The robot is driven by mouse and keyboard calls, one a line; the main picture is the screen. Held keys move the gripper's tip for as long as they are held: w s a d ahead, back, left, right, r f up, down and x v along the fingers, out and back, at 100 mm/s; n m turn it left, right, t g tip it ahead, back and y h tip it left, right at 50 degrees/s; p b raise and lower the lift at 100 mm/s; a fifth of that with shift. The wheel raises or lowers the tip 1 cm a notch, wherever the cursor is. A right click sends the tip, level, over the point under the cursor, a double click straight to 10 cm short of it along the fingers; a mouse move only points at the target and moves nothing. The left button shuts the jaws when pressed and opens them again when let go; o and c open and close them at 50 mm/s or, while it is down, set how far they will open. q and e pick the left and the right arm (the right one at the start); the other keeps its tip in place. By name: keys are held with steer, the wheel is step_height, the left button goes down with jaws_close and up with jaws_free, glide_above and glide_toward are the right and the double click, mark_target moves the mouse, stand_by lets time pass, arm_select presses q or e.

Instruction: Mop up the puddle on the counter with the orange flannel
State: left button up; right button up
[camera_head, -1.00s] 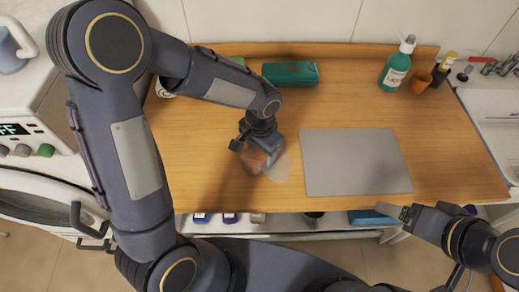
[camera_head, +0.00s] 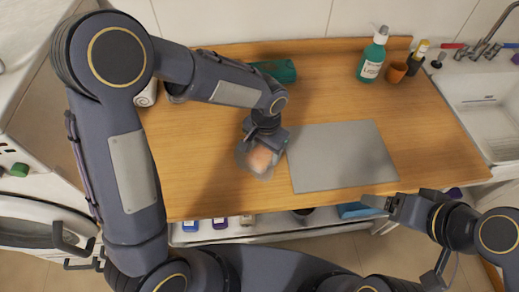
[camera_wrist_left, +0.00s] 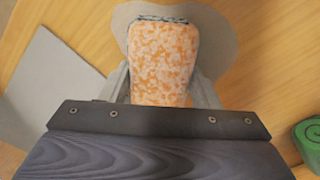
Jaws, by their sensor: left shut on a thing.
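My left gripper (camera_head: 262,148) is shut on the orange flannel (camera_head: 262,158), a mottled orange and white block. In the left wrist view the flannel (camera_wrist_left: 163,62) sits between the two fingers (camera_wrist_left: 161,88). The puddle (camera_head: 243,158) is a greyish patch on the wooden counter (camera_head: 215,195), left of the grey board. The flannel is over the puddle and hides its middle; the puddle's rim (camera_wrist_left: 220,35) shows around it in the left wrist view. I cannot tell how hard the flannel presses. My right gripper (camera_head: 376,203) is near the counter's front edge, apart from the flannel; its jaw opening is unclear.
The grey board (camera_head: 342,156) lies close right of the puddle. A teal case (camera_head: 277,70) lies behind my left arm. A green pump bottle (camera_head: 373,55) and an orange cup (camera_head: 396,72) stand at the back right. The sink (camera_head: 490,105) is at far right.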

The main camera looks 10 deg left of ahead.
arm_select(q)
steer(key=shift+s+a+f+b, duration=0.1)
steer(key=shift+s+a+b, duration=0.1)
steer(key=shift+a, duration=0.5)
steer(key=shift+s+a+b, duration=0.1)
steer(key=shift+s+a, duration=0.1)
steer(key=shift+a, duration=0.5)
steer(key=shift+s+a, duration=0.25)
steer(key=shift+a, duration=0.5)
steer(key=shift+s+a, duration=0.2)
steer(key=shift+a, duration=0.55)
step_height(320, 180, up, 8)
steer(key=p, duration=0.6)
step_height(320, 180, down, 7)
steer(key=b, duration=0.6)
steer(key=shift+f+b, duration=0.45)
steer(key=shift+b, duration=0.1)
